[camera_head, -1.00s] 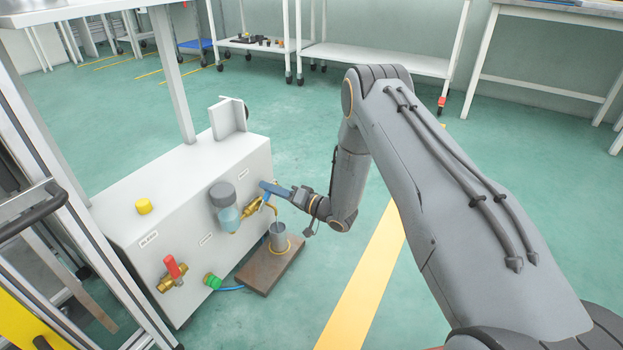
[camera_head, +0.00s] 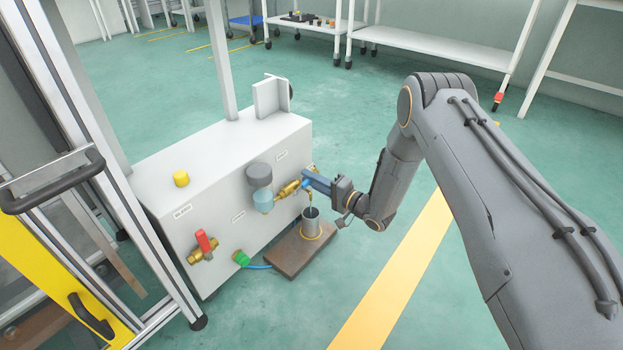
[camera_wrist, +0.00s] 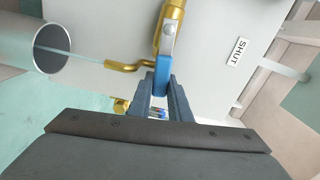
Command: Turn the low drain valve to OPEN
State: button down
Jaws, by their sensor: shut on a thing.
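The low drain valve (camera_wrist: 172,18) is brass with a blue lever (camera_wrist: 163,70), on the white cabinet's face. In the wrist view my gripper (camera_wrist: 163,86) is shut on the lever's end, one finger on each side. In the head view my gripper (camera_head: 309,180) is at the valve, and its fingers partly hide the lever. A brass spout (camera_wrist: 128,66) bends out beside the valve. A thin pale line runs from it into a grey metal cup (camera_wrist: 46,60). A label reading SHUT (camera_wrist: 238,53) is right of the valve in the wrist view.
The white cabinet (camera_head: 220,165) also carries a red-handled valve (camera_head: 203,242), a grey-topped filter bowl (camera_head: 260,185) and a yellow knob (camera_head: 181,179). The cup stands on a brown plate (camera_head: 290,259) on the floor. A metal frame stands at the left. Green floor (camera_head: 400,310) is open to the right.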

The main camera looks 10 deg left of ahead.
jog(key=c, duration=1.6)
grip_release()
jog(key=shift+a, duration=0.1)
jog(key=shift+c, duration=0.2)
jog(key=p+v, duration=0.3)
jog(key=v, duration=0.5)
